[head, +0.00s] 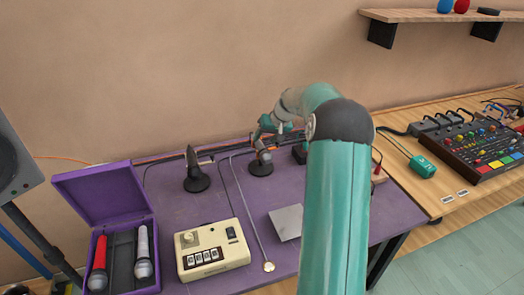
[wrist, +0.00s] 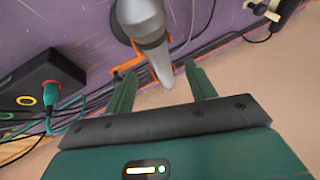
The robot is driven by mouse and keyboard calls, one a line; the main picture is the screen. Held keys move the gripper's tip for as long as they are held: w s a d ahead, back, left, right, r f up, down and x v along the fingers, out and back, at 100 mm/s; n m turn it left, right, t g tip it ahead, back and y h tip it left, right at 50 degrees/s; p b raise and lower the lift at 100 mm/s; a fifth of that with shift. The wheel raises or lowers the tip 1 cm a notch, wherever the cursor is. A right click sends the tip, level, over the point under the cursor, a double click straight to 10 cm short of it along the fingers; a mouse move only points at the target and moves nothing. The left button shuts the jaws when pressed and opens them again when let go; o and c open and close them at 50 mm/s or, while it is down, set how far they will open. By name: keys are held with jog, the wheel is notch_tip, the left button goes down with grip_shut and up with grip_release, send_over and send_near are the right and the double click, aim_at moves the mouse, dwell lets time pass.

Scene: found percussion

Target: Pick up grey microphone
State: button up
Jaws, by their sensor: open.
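A grey microphone (wrist: 151,28) stands in a round dark base in the wrist view, its tapered end reaching between my fingers. My gripper (wrist: 161,71) is open, with one green finger on either side of that end and a visible gap on both sides. In the head view my gripper (head: 268,130) is at the back of the purple table, over a black round base (head: 261,168); the microphone there is small and partly covered by my arm.
A purple case (head: 100,185) at the left holds a red-handled microphone (head: 98,255) and a pale-handled one (head: 143,245). A cream box (head: 211,250) sits at the front. A black box with a green plug (wrist: 42,90) is near my gripper.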

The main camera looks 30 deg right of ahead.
aim_at(262, 144)
jog(key=x, duration=0.4)
jog(key=shift+w+f, duration=0.15)
jog(key=shift+f, duration=0.05)
grip_shut()
jog(key=shift+r, duration=0.55)
notch_tip(262, 144, up, 2)
jog(key=shift+r, duration=0.1)
jog(key=s+a+r, duration=0.9)
jog(key=s, duration=0.1)
jog(key=shift+s+r, duration=0.2)
jog(key=shift+r, duration=0.15)
